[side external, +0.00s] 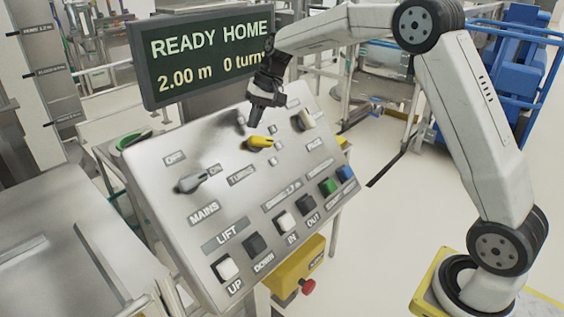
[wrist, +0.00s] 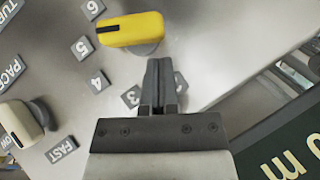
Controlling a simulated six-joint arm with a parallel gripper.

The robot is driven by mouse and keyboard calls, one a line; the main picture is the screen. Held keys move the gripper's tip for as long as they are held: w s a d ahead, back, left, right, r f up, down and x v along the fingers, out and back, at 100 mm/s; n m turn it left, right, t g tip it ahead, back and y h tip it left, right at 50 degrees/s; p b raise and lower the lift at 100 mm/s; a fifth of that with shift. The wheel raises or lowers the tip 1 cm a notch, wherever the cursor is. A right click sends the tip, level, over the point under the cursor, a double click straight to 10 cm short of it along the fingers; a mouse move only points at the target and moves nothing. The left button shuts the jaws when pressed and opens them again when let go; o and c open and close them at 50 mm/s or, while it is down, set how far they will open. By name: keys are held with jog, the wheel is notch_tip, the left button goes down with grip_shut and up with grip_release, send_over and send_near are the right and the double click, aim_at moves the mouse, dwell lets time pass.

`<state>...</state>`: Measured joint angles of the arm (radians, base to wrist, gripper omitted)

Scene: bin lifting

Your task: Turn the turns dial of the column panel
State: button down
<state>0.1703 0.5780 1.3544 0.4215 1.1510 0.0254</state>
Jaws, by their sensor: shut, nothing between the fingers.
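The turns dial (side external: 260,143) is a yellow bar-shaped knob on the sloping grey column panel (side external: 148,170). In the wrist view the yellow dial (wrist: 131,30) lies just beyond my fingertips and a little to their left, with number plates around it. My gripper (side external: 256,122) is over the panel's upper part, just above the dial in the side view. In the wrist view my gripper (wrist: 159,62) has its fingers together with nothing between them. The fingers look apart from the dial. They cover part of the number plates below it.
A cream pace knob (side external: 306,120) is to the dial's right, and a grey mains switch (side external: 192,181) to its left. Several push buttons (side external: 285,221) line the lower panel. A display (side external: 205,58) behind the panel reads READY HOME, 2.00 m and 0 turns.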

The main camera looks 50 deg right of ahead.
aim_at(249, 143)
jog(key=shift+s+a+f, duration=0.25)
jog(key=shift+s+f, duration=0.1)
jog(key=shift+f, duration=0.05)
jog(key=shift+a+n+g+h, duration=0.3)
jog(key=shift+a+n+h, duration=0.2)
jog(key=shift+n+h, duration=0.35)
dwell(0.7)
jog(key=shift+s+a+f+n+h, duration=0.1)
jog(key=shift+a+n+h, duration=0.45)
jog(key=shift+n+h, duration=0.4)
jog(key=n+h, duration=0.1)
jog(key=a+n+h, duration=0.1)
jog(key=f+n+h, duration=0.1)
jog(key=shift+s+a+n+h, duration=0.3)
jog(key=shift+s+h, duration=0.1)
jog(key=n+h, duration=0.1)
jog(key=n, duration=0.1)
jog(key=f+t+h, duration=0.1)
jog(key=shift+s+a+n+h, duration=0.3)
jog(key=shift+s+n, duration=0.1)
jog(key=shift+s+f, duration=0.1)
